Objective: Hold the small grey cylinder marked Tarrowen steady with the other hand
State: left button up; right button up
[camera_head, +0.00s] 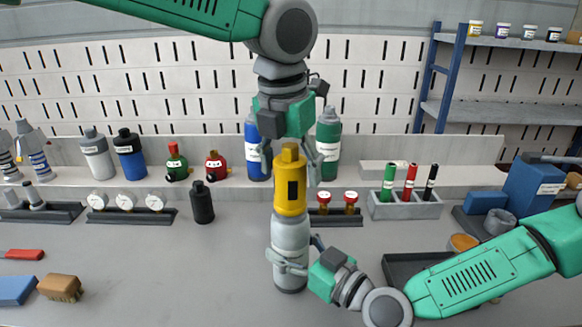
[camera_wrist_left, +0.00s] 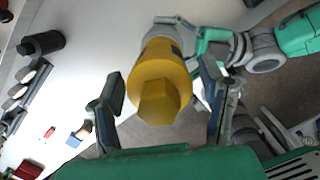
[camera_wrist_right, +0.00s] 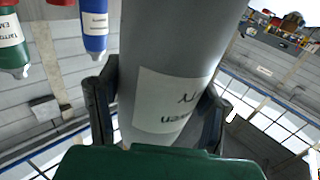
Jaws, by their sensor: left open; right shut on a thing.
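In the left wrist view the yellow guard (camera_wrist_left: 160,85) sits between the spread fingers, apart from both.
Behind stand a blue bottle (camera_head: 257,150), a green bottle (camera_head: 329,145) and a small black bottle (camera_head: 202,203). A grey holder (camera_head: 405,208) with green, red and black markers is at right. A brush (camera_head: 61,288) lies at left. The table's left front is mostly clear.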

pick_arm(q)
jog(key=c, duration=1.3)
jog(key=n, duration=0.6)
jog(key=shift+y, duration=0.4)
jog(key=shift+c, duration=0.2)
jog(key=o, duration=0.7)
jog(key=shift+n, duration=0.5)
jog(key=shift+r, duration=0.1)
grip_shut()
